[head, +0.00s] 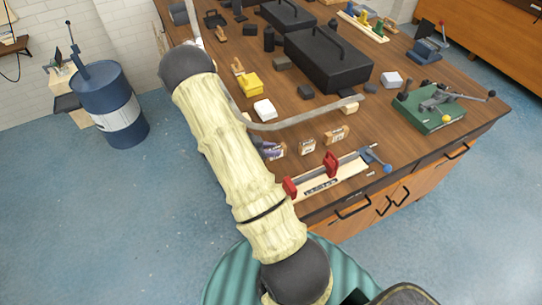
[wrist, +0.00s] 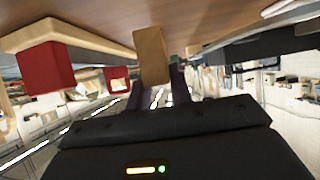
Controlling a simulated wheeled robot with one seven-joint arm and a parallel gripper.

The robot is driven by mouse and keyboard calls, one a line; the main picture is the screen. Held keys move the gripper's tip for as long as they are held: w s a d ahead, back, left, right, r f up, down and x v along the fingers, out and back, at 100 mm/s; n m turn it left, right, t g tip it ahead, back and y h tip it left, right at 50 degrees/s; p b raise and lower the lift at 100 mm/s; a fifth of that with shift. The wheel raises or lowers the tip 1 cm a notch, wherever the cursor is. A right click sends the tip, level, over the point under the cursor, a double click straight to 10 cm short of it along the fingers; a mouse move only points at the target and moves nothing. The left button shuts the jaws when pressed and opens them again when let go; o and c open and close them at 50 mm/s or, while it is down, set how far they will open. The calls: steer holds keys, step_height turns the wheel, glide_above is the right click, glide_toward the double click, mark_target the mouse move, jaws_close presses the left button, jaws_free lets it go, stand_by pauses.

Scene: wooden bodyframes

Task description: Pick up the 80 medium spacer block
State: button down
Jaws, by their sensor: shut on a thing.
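A light wooden block (wrist: 150,52) is between the fingers of my gripper (wrist: 157,85) in the wrist view. The fingers are shut on it, and it stands out beyond the fingertips close to the wooden table surface. Its label does not show in the wrist view. In the head view my arm covers most of the gripper, and a purple-grey piece with a block (head: 278,151) shows just right of the arm. Two more small labelled wooden blocks, one in the middle (head: 307,146) and one at the right (head: 337,135), stand beside it. Their numbers are too small to read.
A long fixture (head: 322,186) with red clamp blocks lies near the table's front edge; its red parts show at left in the wrist view (wrist: 45,67). A curved grey bar (head: 300,121) lies behind the blocks. A green-based device (head: 430,113) and black cases (head: 330,60) stand farther off.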

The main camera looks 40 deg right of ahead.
step_height(320, 180, up, 6)
steer(key=shift+r+b, duration=0.1)
steer(key=shift+b, duration=0.3)
stand_by(0.5)
